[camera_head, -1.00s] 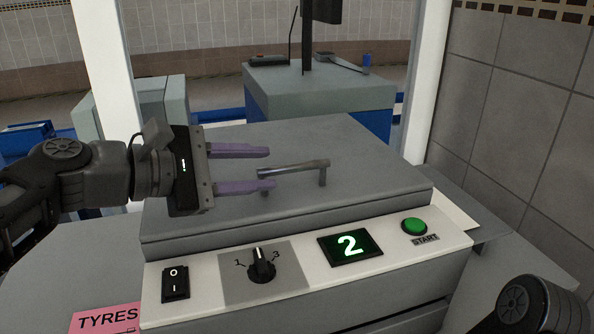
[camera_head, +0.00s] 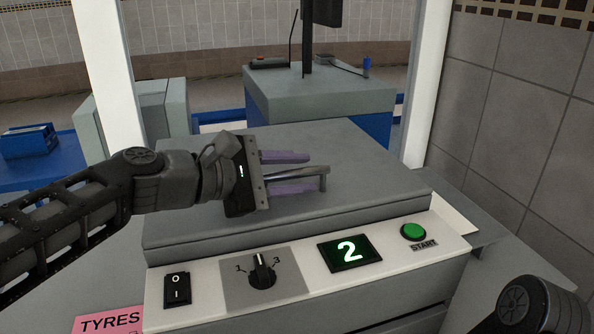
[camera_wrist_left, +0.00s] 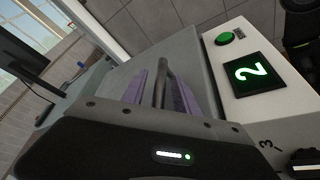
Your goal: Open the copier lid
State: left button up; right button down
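The copier's grey lid (camera_head: 365,165) is down flat on the copier body. A metal bar handle (camera_head: 312,170) stands on the lid. My left gripper (camera_head: 300,172) is at the handle, with its two purple fingers on either side of the bar. In the left wrist view the handle (camera_wrist_left: 165,72) lies between the spread fingers, with a gap to each side, so the gripper is open around it. My right arm shows only as a dark part at the lower right; its gripper is out of view.
The front panel (camera_head: 205,290) carries a power switch (camera_head: 177,289), a dial (camera_head: 262,271), a display reading 2 (camera_head: 349,252) and a green START button (camera_head: 413,232). A white post (camera_head: 425,85) and tiled wall stand to the right. A pink TYRES label (camera_head: 108,322) is at lower left.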

pick_arm(q)
jog(key=shift+c, duration=0.6)
grip_shut()
dwell(0.8)
